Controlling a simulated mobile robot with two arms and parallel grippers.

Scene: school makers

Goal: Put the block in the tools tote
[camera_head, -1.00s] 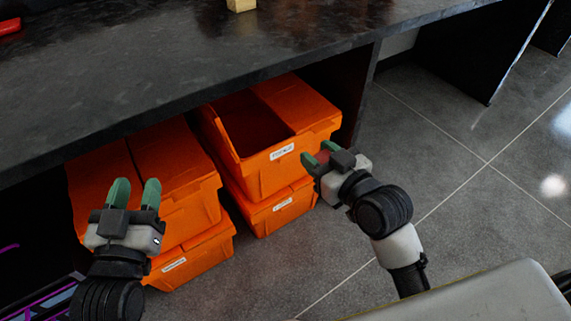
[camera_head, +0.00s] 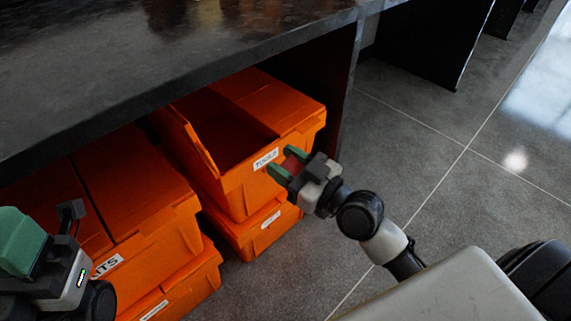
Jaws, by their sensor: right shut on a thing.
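The tools tote (camera_head: 235,188) is an orange bin with a white "TOOLS" label. It sits on another orange tote under the dark counter, and its near-left lid flap is raised, showing a dark interior. My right gripper (camera_head: 285,163) is at the tote's front right, just outside its front wall, near the label. It is shut on a red block (camera_head: 294,163), which shows only partly between the green fingers. My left gripper (camera_head: 25,240) is at the lower left edge, in front of the other totes. It is partly cut off, so its opening is not clear.
A second stack of orange totes (camera_head: 160,240) with closed lids stands to the left, its upper label partly hidden. The dark countertop (camera_head: 150,55) overhangs the totes. A dark side panel (camera_head: 345,95) stands right of them. The grey floor (camera_head: 440,130) to the right is clear.

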